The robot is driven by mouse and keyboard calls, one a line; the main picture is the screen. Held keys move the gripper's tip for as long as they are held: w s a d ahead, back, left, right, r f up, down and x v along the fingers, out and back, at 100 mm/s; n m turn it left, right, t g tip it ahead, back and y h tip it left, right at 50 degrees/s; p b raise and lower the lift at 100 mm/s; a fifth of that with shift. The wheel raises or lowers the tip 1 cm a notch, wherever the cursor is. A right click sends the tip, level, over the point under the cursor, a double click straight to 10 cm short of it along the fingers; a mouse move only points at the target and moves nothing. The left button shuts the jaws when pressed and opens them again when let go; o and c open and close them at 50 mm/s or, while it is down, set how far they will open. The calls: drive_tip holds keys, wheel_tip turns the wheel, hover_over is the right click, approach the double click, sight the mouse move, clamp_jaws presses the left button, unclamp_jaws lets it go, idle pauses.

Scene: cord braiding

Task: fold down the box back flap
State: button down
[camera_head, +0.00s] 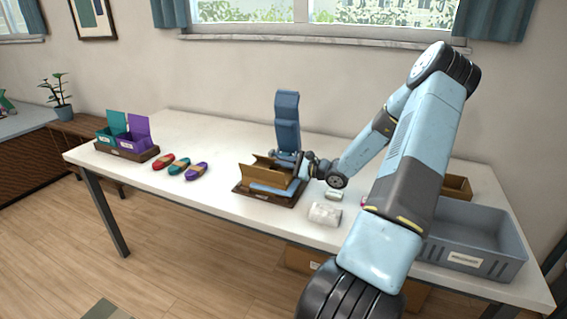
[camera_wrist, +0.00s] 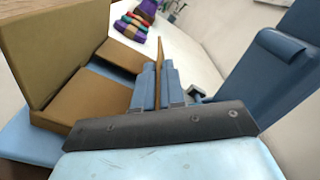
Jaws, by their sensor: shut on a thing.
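The brown cardboard box (camera_head: 262,172) stands open on a dark brown tray (camera_head: 240,190) near the middle of the table. In the wrist view a tall box panel (camera_wrist: 50,45) rises at the left, with lower panels beside it. A thin brown flap (camera_wrist: 161,47) stands on edge between the fingers of my gripper (camera_wrist: 162,85). My gripper is shut on this flap; whether it is the back flap I cannot tell. In the head view my fingers are hard to make out at the box's right side.
Red (camera_head: 163,162), teal (camera_head: 179,167) and purple (camera_head: 197,171) cord bundles lie left of the box. Teal and purple containers (camera_head: 138,130) stand at the far left. A whitish roll (camera_head: 325,213) lies front right; a grey bin (camera_head: 470,237) stands at the right. The front left is clear.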

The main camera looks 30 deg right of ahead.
drive_tip(key=shift+s+a+f+n, duration=0.25)
drive_tip(key=shift+f+n, duration=0.15)
drive_tip(key=shift+n, duration=0.65)
drive_tip(key=shift+s+a+f+n, duration=0.1)
drive_tip(key=shift+a+f+n, duration=0.2)
drive_tip(key=shift+n, duration=0.75)
drive_tip(key=shift+d, duration=0.1)
drive_tip(key=c, duration=1.3)
unclamp_jaws()
drive_tip(key=shift+f, duration=0.1)
